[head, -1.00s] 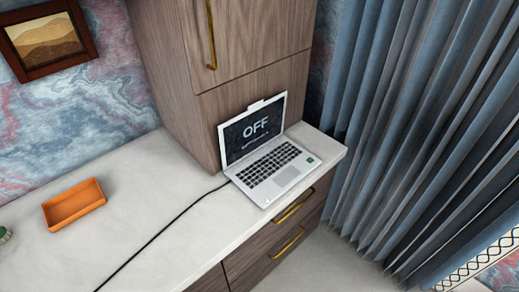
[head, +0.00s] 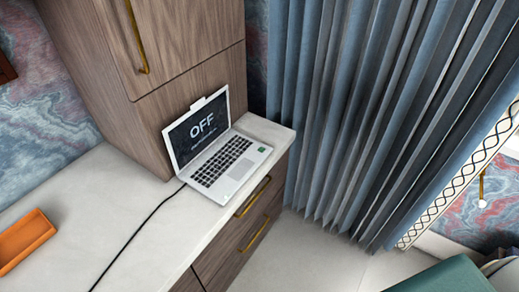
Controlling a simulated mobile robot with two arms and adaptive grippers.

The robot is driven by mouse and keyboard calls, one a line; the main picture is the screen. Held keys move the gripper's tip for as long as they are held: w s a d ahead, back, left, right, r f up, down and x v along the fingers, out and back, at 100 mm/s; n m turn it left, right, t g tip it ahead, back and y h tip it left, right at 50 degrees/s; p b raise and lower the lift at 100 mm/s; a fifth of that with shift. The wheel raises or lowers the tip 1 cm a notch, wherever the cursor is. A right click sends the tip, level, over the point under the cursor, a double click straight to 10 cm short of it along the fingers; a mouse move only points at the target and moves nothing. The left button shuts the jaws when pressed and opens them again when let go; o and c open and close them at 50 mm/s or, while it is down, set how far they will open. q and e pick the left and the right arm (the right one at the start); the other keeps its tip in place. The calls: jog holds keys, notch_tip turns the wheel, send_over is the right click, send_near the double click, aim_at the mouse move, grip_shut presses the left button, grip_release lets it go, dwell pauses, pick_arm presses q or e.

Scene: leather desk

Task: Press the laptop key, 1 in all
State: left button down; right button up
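An open white laptop (head: 217,150) stands on the right end of the white desktop, against the wooden cabinet. Its dark screen (head: 200,131) reads "OFF" in large letters, with a smaller line below that I cannot read. The dark keyboard (head: 222,161) faces the front right. A small green mark (head: 262,149) shows on the laptop's right edge. Neither of my grippers is in the head view.
A black cable (head: 140,229) runs from the laptop across the white desktop (head: 75,205). An orange tray (head: 24,238) lies at the left. Blue-grey curtains (head: 365,110) hang right of the desk. A teal object (head: 445,277) is at the bottom right.

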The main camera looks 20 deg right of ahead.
jog(key=shift+c, duration=0.3)
grip_shut()
